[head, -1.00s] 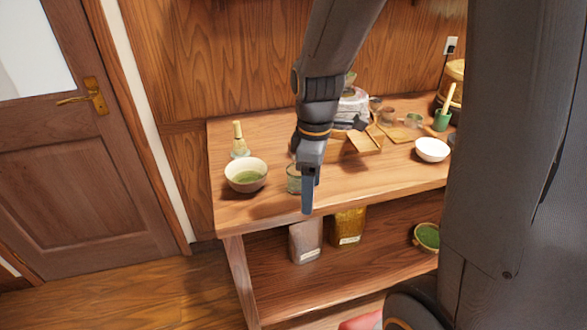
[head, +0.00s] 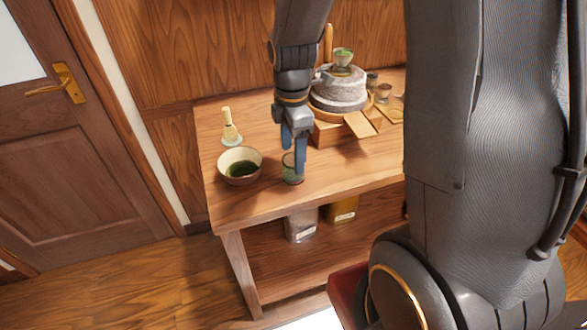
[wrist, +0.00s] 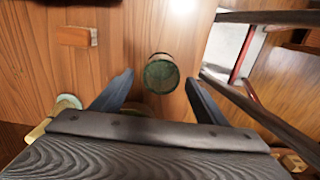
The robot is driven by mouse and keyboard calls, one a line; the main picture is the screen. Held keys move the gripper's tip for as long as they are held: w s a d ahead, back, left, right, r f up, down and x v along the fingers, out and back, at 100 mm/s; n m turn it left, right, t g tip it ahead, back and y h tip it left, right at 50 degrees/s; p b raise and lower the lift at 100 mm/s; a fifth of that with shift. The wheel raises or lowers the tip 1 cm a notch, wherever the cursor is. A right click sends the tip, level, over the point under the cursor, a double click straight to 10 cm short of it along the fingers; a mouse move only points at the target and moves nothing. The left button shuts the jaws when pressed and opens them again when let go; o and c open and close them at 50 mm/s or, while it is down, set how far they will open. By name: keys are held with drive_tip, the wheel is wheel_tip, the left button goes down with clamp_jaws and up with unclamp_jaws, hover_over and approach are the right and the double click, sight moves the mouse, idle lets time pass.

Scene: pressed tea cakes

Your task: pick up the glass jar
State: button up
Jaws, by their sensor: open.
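The glass jar (head: 291,177) is small, clear and greenish. It stands on the wooden table (head: 245,208) just right of the tea bowl, partly hidden behind my gripper in the head view. My gripper (head: 298,165) points down at the jar and is open. In the wrist view the round green-tinted jar (wrist: 161,74) shows centred between the two spread fingers (wrist: 160,88), slightly beyond their tips. I see no finger touching it.
A bowl of green tea (head: 240,167) stands close left of the jar, with a whisk on a stand (head: 230,128) behind. A stone mill (head: 338,90) on a wooden base stands to the right. Containers (head: 301,225) sit on the lower shelf. The table front is clear.

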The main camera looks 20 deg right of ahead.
drive_tip(key=shift+s+d+f+p, duration=0.1)
drive_tip(key=shift+f+p, duration=0.35)
drive_tip(key=shift+f, duration=0.85)
drive_tip(key=shift+d+f+p, duration=0.1)
drive_tip(key=shift+f+p, duration=0.3)
drive_tip(key=shift+f, duration=0.85)
drive_tip(key=shift+a, duration=0.1)
drive_tip(key=c, duration=1.2)
drive_tip(key=shift+o, duration=0.2)
